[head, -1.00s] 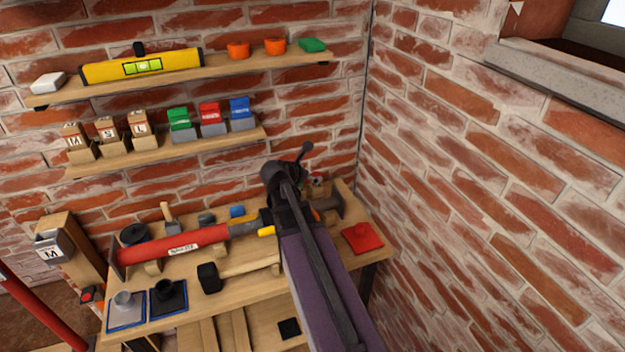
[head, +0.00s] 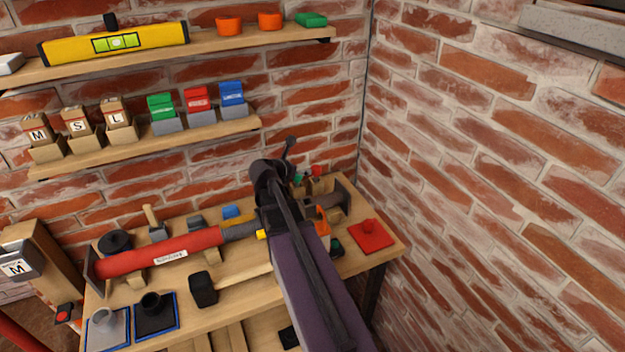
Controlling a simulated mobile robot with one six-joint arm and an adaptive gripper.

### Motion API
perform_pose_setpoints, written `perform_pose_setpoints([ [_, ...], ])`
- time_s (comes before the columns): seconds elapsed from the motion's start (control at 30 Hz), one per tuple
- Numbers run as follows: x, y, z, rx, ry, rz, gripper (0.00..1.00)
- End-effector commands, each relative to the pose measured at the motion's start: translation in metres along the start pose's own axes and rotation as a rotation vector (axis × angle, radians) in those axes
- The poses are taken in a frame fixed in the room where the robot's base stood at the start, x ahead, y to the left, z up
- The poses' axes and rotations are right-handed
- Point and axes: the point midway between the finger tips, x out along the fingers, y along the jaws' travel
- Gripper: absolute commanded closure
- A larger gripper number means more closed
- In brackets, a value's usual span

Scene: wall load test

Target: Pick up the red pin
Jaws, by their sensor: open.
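A small red thing that looks like the red pin (head: 316,170) stands at the back right of the workbench, by a small wooden holder. It is tiny, and its lower part is hard to make out. My arm reaches from the bottom edge over the bench. Its dark end, with my gripper (head: 289,150), is just left of the red pin in the picture. The gripper is open and apart from the pin. A thin dark prong points up, but the fingers are not clearly separable, and the arm hides part of the bench.
The workbench (head: 240,290) carries a long red tool (head: 160,255), a black block (head: 203,289), an orange tool (head: 322,221) and a red plate with a knob (head: 370,236). Two shelves hang above. The right brick wall (head: 490,200) stands close to the bench.

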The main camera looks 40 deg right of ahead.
Motion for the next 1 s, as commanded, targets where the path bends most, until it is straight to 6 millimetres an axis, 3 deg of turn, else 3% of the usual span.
perform_pose_setpoints([
  [0.13,0.005,0.001,-0.011,0.0,0.0,0.001,0.04],
  [0.67,0.009,0.001,-0.012,0.0,0.0,0.001,0.04],
  [1.0,0.049,0.002,-0.014,0.001,0.001,-0.001,0.04],
])
